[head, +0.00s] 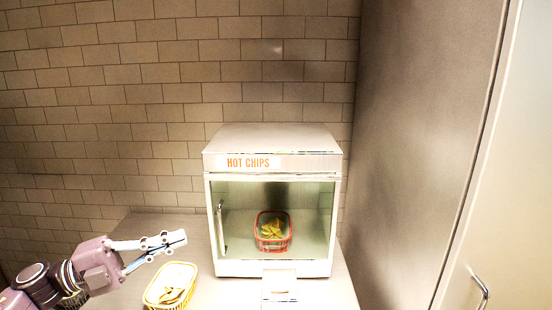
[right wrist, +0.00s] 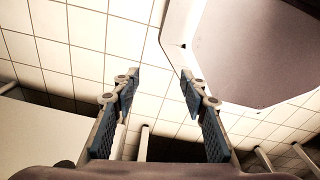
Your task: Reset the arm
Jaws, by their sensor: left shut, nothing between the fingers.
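My left gripper (head: 176,240) comes in from the left in the head view. Its fingers are together and hold nothing, above the counter and to the left of the warmer. My right gripper (right wrist: 158,85) shows in the right wrist view with its two fingers well apart and nothing between them, over a tiled floor. My right arm does not show in the head view.
A "HOT CHIPS" warmer cabinet (head: 215,160) stands on the counter (head: 205,225), with a red basket (head: 273,244) of chips inside. A yellow basket (head: 150,298) of chips stands below my left gripper. A tall panel (head: 425,120) rises at the right.

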